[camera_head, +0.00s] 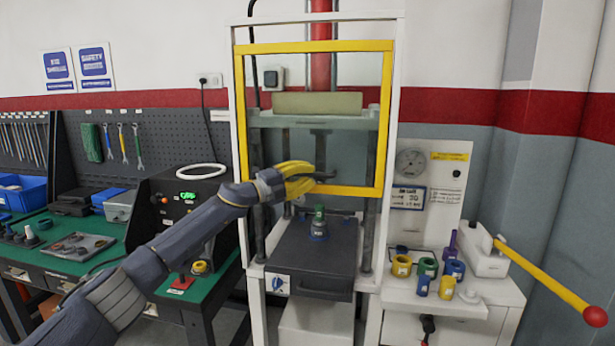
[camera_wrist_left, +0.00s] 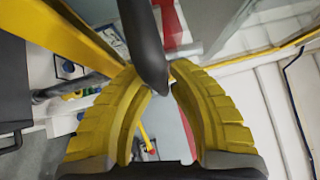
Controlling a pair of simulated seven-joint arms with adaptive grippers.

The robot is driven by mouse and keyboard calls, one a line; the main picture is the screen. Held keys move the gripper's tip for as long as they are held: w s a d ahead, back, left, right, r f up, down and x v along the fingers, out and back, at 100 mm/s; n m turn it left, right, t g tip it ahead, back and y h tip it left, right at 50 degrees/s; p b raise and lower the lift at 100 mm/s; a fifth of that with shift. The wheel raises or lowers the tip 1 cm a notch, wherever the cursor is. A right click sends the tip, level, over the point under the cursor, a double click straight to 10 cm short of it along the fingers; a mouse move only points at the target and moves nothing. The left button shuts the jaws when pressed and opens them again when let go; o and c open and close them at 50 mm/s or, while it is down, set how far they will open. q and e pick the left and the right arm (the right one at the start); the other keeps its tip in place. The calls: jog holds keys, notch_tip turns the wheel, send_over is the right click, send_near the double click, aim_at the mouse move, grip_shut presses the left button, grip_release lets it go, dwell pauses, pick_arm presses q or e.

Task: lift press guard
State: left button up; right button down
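The press guard (camera_head: 386,120) is a yellow frame with a clear pane, upright on the front of the white press. Its lower bar (camera_head: 350,190) stands above the dark press bed, with an open gap between them. A dark handle (camera_head: 327,176) sits near the guard's lower edge. My left gripper (camera_head: 309,179) has yellow fingers at this handle. In the left wrist view, its fingertips (camera_wrist_left: 161,86) close in on both sides of the dark handle (camera_wrist_left: 146,38) and appear to touch it. My right gripper is in neither view.
A green-topped part (camera_head: 319,222) stands on the dark bed (camera_head: 310,262) below the guard. A control box (camera_head: 175,212) stands left. Several coloured rings and a yellow lever (camera_head: 550,275) with a red knob are at the right. My left arm crosses the green workbench (camera_head: 95,235).

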pick_arm(q)
jog(key=o, duration=0.4)
jog(key=shift+c, duration=0.2)
jog(key=v, duration=1.2)
